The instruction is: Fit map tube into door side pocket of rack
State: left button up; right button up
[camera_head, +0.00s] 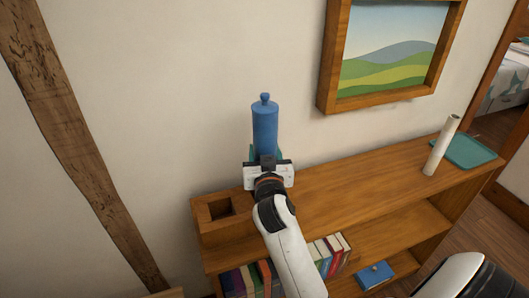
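The map tube appears to be the blue capped cylinder (265,128) with a small knob on top. It is upright, with its lower end hidden behind my gripper. A square open pocket (220,208) is at the rack's left end, to the lower left of the gripper. No pocket is visible at the doorway end on the right.
A cream tube (441,145) stands near the rack's right end beside a teal tray (468,151). A framed picture (395,50) hangs above. Books (330,254) and a blue box (375,275) occupy lower shelves. The middle of the top is clear.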

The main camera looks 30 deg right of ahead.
jog(key=shift+f, duration=0.15)
jog(key=shift+f+b, duration=0.3)
jog(key=shift+b, duration=0.15)
jog(key=shift+f+b, duration=3.1)
jog(key=shift+f, duration=0.45)
jog(key=o, duration=1.2)
jog(key=shift+c, duration=0.2)
jog(key=shift+f, duration=0.1)
